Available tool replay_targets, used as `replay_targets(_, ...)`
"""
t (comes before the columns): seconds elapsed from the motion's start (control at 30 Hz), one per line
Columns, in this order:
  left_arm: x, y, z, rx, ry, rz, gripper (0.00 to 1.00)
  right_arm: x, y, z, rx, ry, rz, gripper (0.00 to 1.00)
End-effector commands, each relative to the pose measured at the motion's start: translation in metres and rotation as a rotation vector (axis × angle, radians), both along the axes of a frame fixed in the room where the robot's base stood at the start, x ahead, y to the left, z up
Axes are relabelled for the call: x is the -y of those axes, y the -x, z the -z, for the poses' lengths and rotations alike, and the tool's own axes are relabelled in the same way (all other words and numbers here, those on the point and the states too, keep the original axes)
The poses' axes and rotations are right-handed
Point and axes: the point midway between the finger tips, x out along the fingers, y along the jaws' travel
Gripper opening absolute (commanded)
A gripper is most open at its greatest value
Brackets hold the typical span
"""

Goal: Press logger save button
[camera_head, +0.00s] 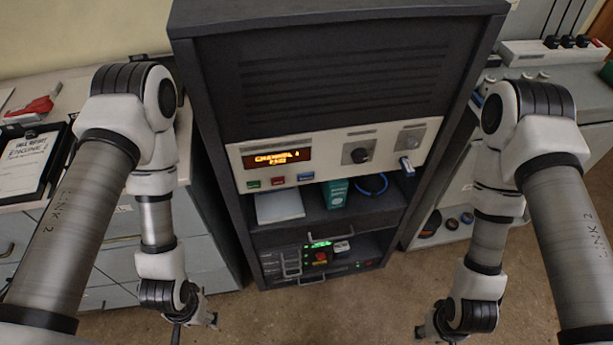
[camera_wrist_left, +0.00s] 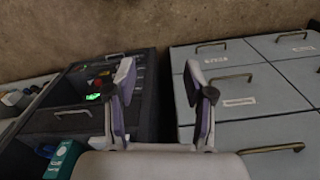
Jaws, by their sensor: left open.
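A dark equipment cabinet (camera_head: 340,90) stands in the middle of the head view. Its pale control panel (camera_head: 330,150) has an orange-lit display (camera_head: 277,158) starting "CHANNEL", with green (camera_head: 253,184), red (camera_head: 279,181) and blue (camera_head: 306,176) buttons below it. A lower unit shows a small green display (camera_head: 319,244) and a red button (camera_head: 320,257). Labels are too small to show which is the logger's save button. My left gripper (camera_head: 212,320) is open, low and left of the cabinet; its empty fingers show in the left wrist view (camera_wrist_left: 160,78). My right gripper (camera_head: 424,332) hangs low at right; its jaw opening is unclear.
The cabinet's open shelf holds a teal box (camera_head: 335,194), a white stack (camera_head: 279,206) and a blue cable loop (camera_head: 371,184). Grey drawers (camera_wrist_left: 245,90) with protruding handles stand beside the cabinet. Open floor (camera_head: 320,310) lies in front.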

Motion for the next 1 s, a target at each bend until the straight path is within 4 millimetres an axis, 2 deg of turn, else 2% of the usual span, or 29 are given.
replay_targets(0.27,0.0000,0.0000,0.0000,0.000,0.000,0.000,0.53,0.0000,0.0000,0.0000,0.000,0.000,0.000,0.40)
replay_targets(0.37,0.0000,0.0000,0.0000,0.000,0.000,0.000,0.21,0.0000,0.0000,0.0000,0.000,0.000,0.000,0.40)
replay_targets(0.4,0.0000,0.0000,0.0000,0.000,0.000,0.000,0.07,0.0000,0.0000,0.0000,0.000,0.000,0.000,0.40)
replay_targets(0.43,0.0000,0.0000,0.0000,0.000,0.000,0.000,0.00,0.0000,0.0000,0.0000,0.000,0.000,0.000,0.40)
replay_targets(1.0,0.0000,0.0000,0.0000,0.000,0.000,0.000,0.00,0.0000,0.0000,0.0000,0.000,0.000,0.000,0.40)
